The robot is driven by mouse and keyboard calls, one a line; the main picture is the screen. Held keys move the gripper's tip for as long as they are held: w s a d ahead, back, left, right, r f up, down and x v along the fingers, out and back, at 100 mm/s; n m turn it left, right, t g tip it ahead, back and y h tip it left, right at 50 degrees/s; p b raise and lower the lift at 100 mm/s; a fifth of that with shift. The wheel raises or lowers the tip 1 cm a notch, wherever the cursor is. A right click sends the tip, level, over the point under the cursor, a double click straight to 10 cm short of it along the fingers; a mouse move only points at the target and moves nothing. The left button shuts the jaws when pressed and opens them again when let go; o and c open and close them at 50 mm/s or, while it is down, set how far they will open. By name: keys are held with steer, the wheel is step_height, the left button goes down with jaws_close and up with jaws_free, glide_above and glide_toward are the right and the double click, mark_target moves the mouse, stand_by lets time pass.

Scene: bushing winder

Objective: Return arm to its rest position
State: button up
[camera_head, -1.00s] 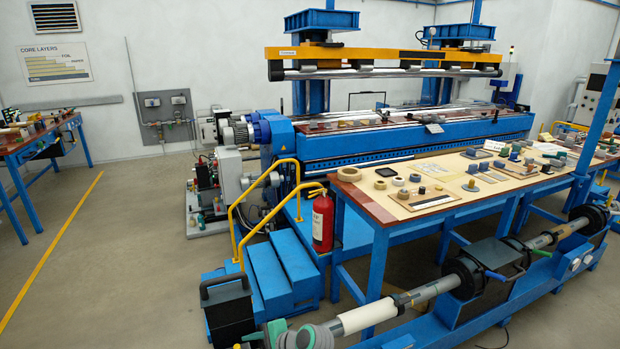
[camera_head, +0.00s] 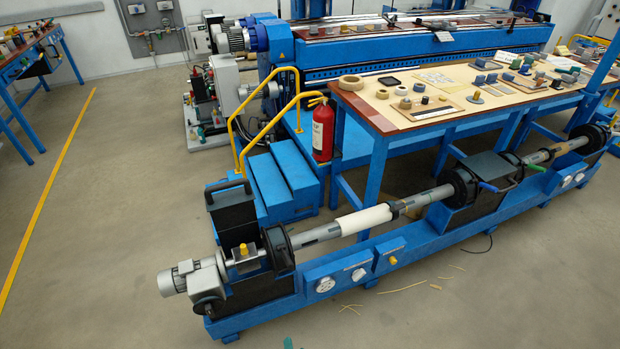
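My gripper is not in view, so its opening and anything in it cannot be told. A small teal patch (camera_head: 289,343) shows at the bottom edge; I cannot tell whether it is part of my arm. The blue winder bench (camera_head: 365,262) runs from the lower left to the right. Its long shaft carries a pale sleeve (camera_head: 365,220) near the middle. A grey motor (camera_head: 190,278) sits at its left end.
A work table (camera_head: 425,110) with rings and small blocks stands behind the bench. A red fire extinguisher (camera_head: 322,132), blue steps (camera_head: 268,190) and yellow handrails (camera_head: 238,122) are left of it. Thin strips (camera_head: 402,288) lie on the floor in front. Floor at left is clear.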

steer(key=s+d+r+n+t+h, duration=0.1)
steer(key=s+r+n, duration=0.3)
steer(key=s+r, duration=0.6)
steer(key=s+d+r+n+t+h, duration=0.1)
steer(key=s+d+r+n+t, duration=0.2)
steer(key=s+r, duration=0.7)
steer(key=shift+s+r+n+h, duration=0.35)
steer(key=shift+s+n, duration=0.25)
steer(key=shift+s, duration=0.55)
